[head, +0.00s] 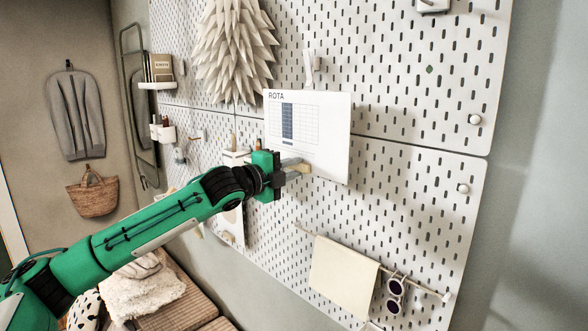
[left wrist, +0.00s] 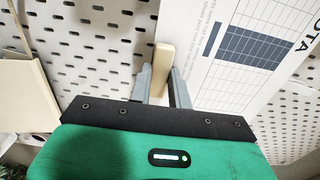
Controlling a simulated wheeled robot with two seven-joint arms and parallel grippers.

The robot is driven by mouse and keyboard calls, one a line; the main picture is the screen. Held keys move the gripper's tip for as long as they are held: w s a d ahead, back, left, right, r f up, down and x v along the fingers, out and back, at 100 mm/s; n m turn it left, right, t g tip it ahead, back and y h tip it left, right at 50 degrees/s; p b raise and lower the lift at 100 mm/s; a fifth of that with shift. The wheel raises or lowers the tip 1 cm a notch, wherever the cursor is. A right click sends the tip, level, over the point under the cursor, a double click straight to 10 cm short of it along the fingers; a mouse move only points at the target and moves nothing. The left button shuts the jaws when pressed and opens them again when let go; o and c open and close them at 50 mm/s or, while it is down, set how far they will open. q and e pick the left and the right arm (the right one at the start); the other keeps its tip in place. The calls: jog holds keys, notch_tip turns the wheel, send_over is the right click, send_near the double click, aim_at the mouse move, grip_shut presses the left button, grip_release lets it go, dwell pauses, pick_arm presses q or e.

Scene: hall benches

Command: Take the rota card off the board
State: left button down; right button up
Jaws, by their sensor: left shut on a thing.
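The rota card (head: 325,130), white with "ROTA" and a blue and white grid, stands upright in front of the pegboard (head: 400,185). It also shows in the left wrist view (left wrist: 205,75). A pale clip (head: 308,72) shows at its top edge; I cannot tell whether it grips the card. A pale wooden tab (head: 299,168) is at the card's lower left edge. My left gripper (head: 285,168) is shut on this tab, with one finger on each side in the left wrist view (left wrist: 162,85). My right gripper is not in view.
A spiky paper ornament (head: 232,55) hangs left of the card. Below, a rail carries a cream cloth (head: 343,275) and sunglasses (head: 395,290). Small shelves (head: 158,84) are farther left. A bench with a white throw (head: 140,295) stands below my left arm. The board right of the card is mostly clear.

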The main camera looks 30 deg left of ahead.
pick_arm(q)
jog(key=v, duration=0.8)
jog(key=shift+s+b, duration=0.2)
jog(key=shift+b, duration=0.15)
